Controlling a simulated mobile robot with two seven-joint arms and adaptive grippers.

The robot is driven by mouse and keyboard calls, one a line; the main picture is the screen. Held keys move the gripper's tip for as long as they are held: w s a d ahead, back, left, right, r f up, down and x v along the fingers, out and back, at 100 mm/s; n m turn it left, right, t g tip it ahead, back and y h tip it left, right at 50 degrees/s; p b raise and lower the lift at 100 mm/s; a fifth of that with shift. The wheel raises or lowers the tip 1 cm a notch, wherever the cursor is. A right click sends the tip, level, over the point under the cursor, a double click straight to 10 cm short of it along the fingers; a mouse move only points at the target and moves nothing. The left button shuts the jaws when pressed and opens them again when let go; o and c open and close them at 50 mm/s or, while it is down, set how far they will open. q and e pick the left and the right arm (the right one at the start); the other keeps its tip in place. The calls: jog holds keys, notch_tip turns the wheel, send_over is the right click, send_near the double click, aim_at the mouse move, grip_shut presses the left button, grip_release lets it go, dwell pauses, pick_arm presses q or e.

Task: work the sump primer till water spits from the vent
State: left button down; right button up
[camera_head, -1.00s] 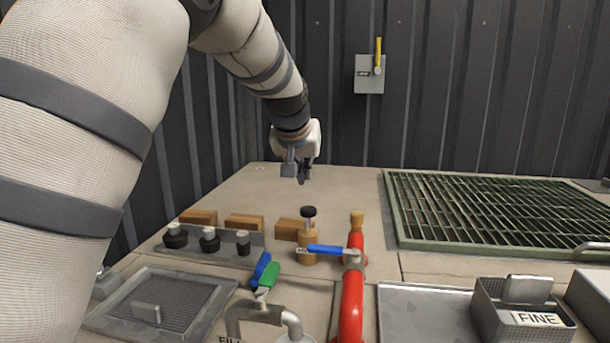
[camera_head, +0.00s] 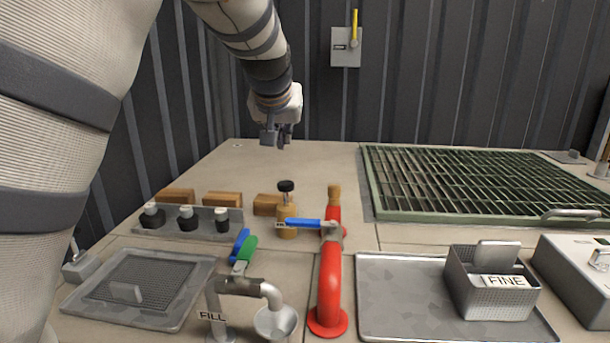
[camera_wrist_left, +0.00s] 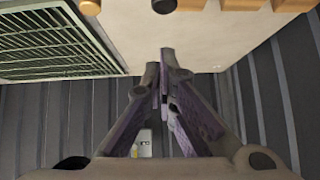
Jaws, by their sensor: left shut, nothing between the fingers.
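A brass fitting with a black knob (camera_head: 287,210) stands upright on the bench. Beside it a red pipe (camera_head: 329,275) carries a blue lever (camera_head: 305,223) and a brass top (camera_head: 334,195). I cannot tell from labels which part is the primer or the vent. My left gripper (camera_head: 277,138) is shut and empty, above the far part of the bench, beyond the black knob and apart from it. In the left wrist view the gripper (camera_wrist_left: 160,66) shows its fingers together, with the black knob (camera_wrist_left: 163,5) at the top edge. No water shows. My right gripper is out of view.
A green grate (camera_head: 367,190) lies at the right. Several wooden blocks (camera_head: 222,199) and a rack of black knobs (camera_head: 190,221) stand at left. In front are a FILL spout (camera_head: 240,288), a mesh tray (camera_head: 130,275) and a FINE basket (camera_head: 490,290). A wall switch box (camera_head: 346,48) hangs behind.

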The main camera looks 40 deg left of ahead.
pick_arm(q)
jog(key=b, duration=0.2)
send_over(288, 185)
notch_tip(288, 185, down, 7)
jog(key=shift+w+d+f, duration=0.1)
jog(key=shift+d+f, duration=0.05)
notch_tip(288, 185, down, 2)
jog(key=shift+p, duration=0.35)
jog(key=shift+f, duration=0.65)
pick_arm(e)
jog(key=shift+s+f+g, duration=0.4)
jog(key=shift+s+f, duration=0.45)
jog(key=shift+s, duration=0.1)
